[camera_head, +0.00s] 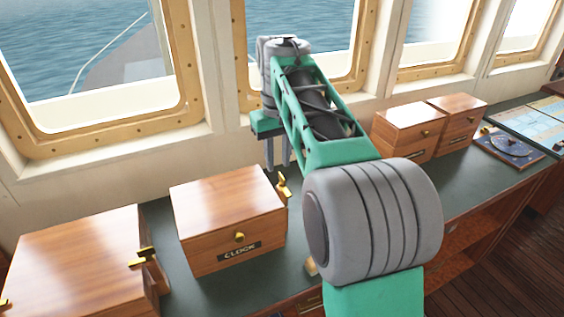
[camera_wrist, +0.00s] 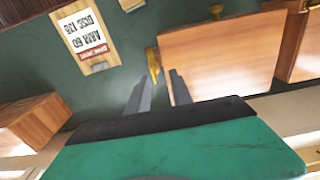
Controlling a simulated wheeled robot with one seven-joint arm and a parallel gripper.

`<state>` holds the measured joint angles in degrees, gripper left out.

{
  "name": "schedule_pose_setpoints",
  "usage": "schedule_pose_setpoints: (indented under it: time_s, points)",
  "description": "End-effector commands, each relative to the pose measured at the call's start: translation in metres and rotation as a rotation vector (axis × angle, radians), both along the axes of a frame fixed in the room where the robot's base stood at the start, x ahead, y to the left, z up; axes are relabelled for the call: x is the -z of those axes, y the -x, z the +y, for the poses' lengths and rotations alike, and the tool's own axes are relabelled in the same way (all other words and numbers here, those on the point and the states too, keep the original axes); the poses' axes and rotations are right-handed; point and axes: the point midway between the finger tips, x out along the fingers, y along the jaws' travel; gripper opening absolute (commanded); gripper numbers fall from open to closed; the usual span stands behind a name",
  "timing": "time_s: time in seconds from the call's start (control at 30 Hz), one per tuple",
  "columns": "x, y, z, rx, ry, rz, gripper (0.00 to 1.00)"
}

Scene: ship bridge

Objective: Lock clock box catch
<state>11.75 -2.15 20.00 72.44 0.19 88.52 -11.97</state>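The clock box (camera_head: 228,205) is a wooden box with a black CLOCK label (camera_head: 240,251) and a small brass knob (camera_head: 239,237) on its front. Its brass catch (camera_head: 283,187) sticks up from the right side. In the wrist view the box (camera_wrist: 225,60) is at the right, with the catch (camera_wrist: 153,62) on its left side. My gripper (camera_head: 277,152) points down behind the catch, near the box's back right corner. In the wrist view my gripper (camera_wrist: 161,77) has its fingers slightly apart, and the catch lies just beyond the tips. Contact is not clear.
Another wooden box (camera_head: 80,255) with brass fittings stands at the left. More wooden boxes (camera_head: 408,130) stand at the right, beyond my arm. A lettered plaque (camera_wrist: 85,38) lies on the dark desktop (camera_wrist: 120,75). The window wall (camera_head: 110,155) runs close behind the boxes.

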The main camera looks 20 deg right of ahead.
Motion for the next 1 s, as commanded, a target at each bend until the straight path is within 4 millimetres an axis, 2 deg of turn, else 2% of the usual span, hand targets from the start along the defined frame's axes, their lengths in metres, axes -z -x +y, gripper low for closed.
schedule_pose_setpoints:
  time_s: [0.03, 0.17, 0.27, 0.5, 0.6, 0.7, 0.9, 1.0]
  points:
    - [-0.009, -0.007, -0.007, 0.004, -0.002, 0.009, 0.27]
    - [-0.014, -0.013, -0.016, 0.002, -0.005, 0.025, 0.27]
    - [-0.004, -0.013, -0.016, 0.002, -0.006, 0.027, 0.27]
    - [0.04, -0.012, -0.016, 0.004, -0.005, 0.025, 0.27]
    - [0.053, -0.012, -0.017, 0.004, -0.005, 0.022, 0.27]
    - [0.06, -0.012, -0.017, 0.004, -0.005, 0.022, 0.27]
    - [0.061, -0.013, -0.017, 0.004, -0.004, 0.02, 0.27]
    - [0.061, -0.013, -0.017, 0.004, -0.004, 0.02, 0.2]
